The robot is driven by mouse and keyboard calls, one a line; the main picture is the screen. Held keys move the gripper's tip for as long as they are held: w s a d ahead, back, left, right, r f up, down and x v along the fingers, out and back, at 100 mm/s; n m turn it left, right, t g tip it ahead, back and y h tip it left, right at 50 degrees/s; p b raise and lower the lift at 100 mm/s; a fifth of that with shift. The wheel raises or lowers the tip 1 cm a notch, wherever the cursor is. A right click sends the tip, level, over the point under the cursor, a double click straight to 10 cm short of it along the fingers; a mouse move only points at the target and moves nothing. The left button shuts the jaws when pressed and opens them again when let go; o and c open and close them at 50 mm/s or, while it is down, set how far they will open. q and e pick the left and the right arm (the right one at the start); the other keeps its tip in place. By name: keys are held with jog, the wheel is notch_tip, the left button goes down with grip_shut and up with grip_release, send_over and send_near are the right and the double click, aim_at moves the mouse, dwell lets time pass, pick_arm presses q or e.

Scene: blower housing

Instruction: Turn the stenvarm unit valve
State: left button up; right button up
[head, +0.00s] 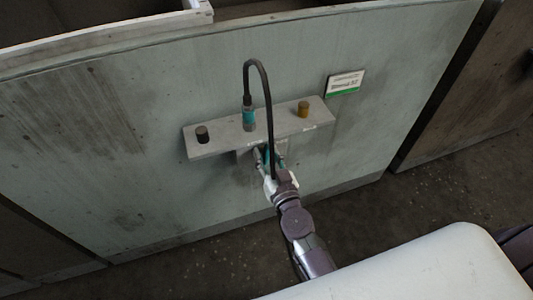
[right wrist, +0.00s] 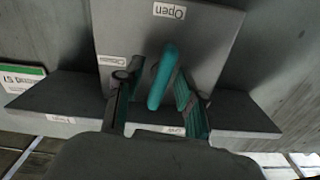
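The valve's teal handle (right wrist: 161,78) stands in front of a grey plate (right wrist: 205,45) with an "Open" label (right wrist: 169,11) and a "Closed" label (right wrist: 111,61). In the right wrist view its upper end points roughly toward "Open". My right gripper (right wrist: 158,100) is open, one finger on each side of the handle. A gap shows on the left; the right finger is close to the handle, contact unclear. In the head view the right gripper (head: 266,160) is below the bracket and partly hides the valve. My left gripper is not in view.
Above the valve, a grey bracket (head: 215,140) carries a black knob (head: 202,133), an orange knob (head: 303,108) and a teal connector (head: 248,117) with a looping black cable (head: 268,95). The cable hangs down close to my right gripper. A white-green sign (head: 345,83) is on the panel.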

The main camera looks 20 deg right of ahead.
jog(key=shift+w, duration=0.1)
grip_shut()
